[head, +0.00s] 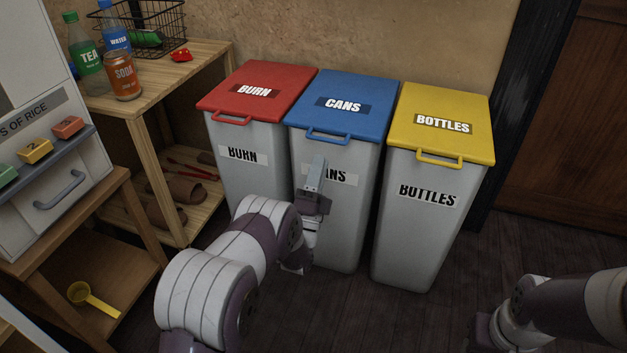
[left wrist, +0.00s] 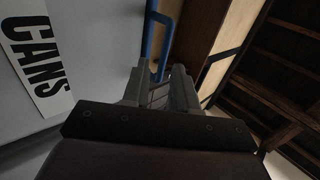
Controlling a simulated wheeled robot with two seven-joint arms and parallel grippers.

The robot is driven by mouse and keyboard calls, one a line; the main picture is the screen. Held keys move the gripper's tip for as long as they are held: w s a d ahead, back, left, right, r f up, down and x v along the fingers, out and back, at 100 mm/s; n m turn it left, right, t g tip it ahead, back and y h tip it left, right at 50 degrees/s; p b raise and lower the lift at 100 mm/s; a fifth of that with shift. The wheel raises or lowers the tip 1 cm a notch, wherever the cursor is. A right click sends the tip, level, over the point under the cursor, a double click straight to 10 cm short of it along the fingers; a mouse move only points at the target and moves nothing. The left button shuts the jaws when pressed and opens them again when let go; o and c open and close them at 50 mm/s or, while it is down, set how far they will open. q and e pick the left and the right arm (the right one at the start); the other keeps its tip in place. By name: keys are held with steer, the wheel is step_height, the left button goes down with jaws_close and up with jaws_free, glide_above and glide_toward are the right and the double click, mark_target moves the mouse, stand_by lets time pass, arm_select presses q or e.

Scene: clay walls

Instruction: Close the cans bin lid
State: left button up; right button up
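The blue lid (head: 345,95) of the cans bin (head: 345,225) lies flat across the bin's top, level with the lids beside it. Its blue handle (head: 328,135) sticks out at the front and also shows in the left wrist view (left wrist: 152,45). My left gripper (head: 317,165) points up in front of the bin, below the handle and partly over the front CANS label. I see no clear contact with the handle. My right gripper (head: 480,330) is at the lower right, mostly hidden by its own arm.
The burn bin with its red lid (head: 258,88) stands close on the left, the bottles bin with its yellow lid (head: 445,110) on the right. A wooden table (head: 165,75) with bottles and a soda can (head: 121,76) is at left. The floor (head: 350,315) in front is clear.

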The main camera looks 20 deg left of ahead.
arm_select(q)
steer(key=v, duration=0.6)
steer(key=shift+s+b, duration=0.3)
arm_select(e)
steer(key=shift+r, duration=0.15)
